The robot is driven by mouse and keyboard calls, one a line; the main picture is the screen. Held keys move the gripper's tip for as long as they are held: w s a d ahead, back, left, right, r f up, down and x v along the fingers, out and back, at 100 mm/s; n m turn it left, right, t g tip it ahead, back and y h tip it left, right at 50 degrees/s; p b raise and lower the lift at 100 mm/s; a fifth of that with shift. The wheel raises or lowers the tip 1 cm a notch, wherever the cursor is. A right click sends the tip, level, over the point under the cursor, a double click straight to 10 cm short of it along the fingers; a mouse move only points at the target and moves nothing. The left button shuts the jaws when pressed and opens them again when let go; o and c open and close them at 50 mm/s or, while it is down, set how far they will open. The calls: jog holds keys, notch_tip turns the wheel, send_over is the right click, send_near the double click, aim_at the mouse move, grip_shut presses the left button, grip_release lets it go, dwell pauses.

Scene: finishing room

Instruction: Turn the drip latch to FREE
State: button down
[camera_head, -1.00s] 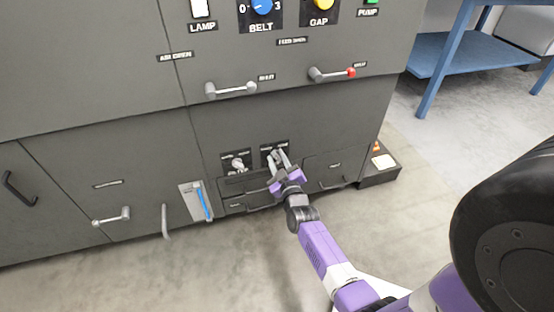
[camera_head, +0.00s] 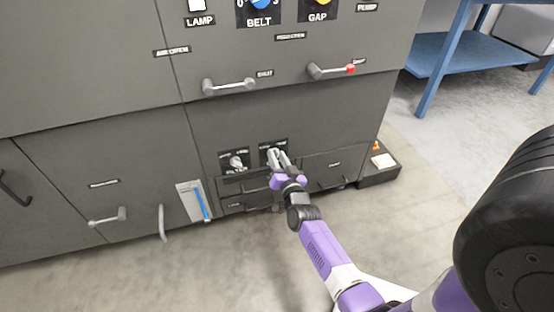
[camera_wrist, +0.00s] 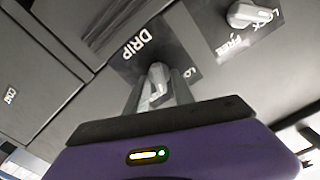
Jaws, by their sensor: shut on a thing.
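The drip latch (camera_wrist: 157,72) is a small grey knob on a black plate marked DRIP (camera_wrist: 136,48) in the wrist view. My gripper (camera_wrist: 158,92) is shut on it, with a finger on either side. The fingers cover part of the plate, and only "LO" of its position lettering shows, so I cannot read the latch's setting. In the head view my gripper (camera_head: 277,154) is at the right one of two small black plates low on the grey machine, and hides the latch there.
A similar latch (camera_head: 236,162) sits on the left plate; in the wrist view its plate reads LOCK and FREE (camera_wrist: 236,40). Drawers with bar handles lie just below. A grey handle (camera_head: 162,222) and a blue lever (camera_head: 202,203) are further left. Open floor lies in front.

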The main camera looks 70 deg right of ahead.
jog(key=shift+s+f+m+b, duration=0.15)
jog(key=shift+m+b, duration=0.3)
jog(key=shift+m, duration=1.45)
jog(key=c, duration=1.4)
grip_release()
jog(key=shift+c, duration=0.2)
jog(key=shift+s+a+p, duration=0.3)
jog(key=shift+a+p, duration=0.1)
jog(key=p+v, duration=0.3)
jog(key=v, duration=0.3)
jog(key=shift+s+a, duration=0.25)
jog(key=shift+a, duration=0.05)
